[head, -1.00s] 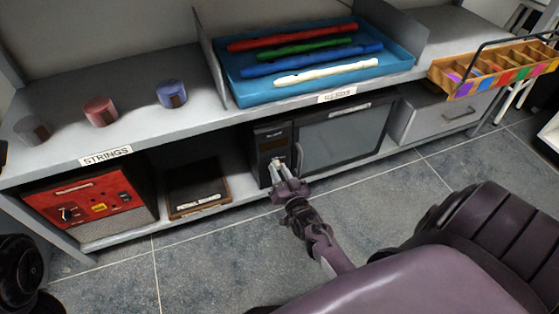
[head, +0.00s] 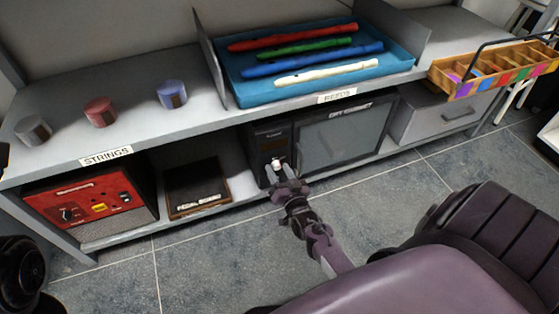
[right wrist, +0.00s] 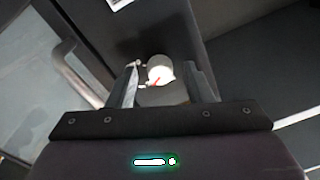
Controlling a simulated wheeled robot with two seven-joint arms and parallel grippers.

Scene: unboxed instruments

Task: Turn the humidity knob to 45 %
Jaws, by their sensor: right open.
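The dry cabinet (head: 345,137) stands on the lower shelf, with a dark control panel (head: 270,140) at the left of its glass door. The humidity knob is a small pale cap low on this panel (head: 276,161); in the right wrist view the knob (right wrist: 160,68) shows a white face with a red pointer line. My right gripper (head: 278,173) is open in front of the knob. In the right wrist view its two fingers (right wrist: 168,84) stand on either side of the knob, apart from each other. The scale marks and the value are too small to read. My left gripper is not seen.
A vertical door handle (right wrist: 75,70) is close to the left of my right gripper in the wrist view. A red amplifier (head: 92,203) and a dark pedal board (head: 196,188) sit on the lower shelf to the left.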

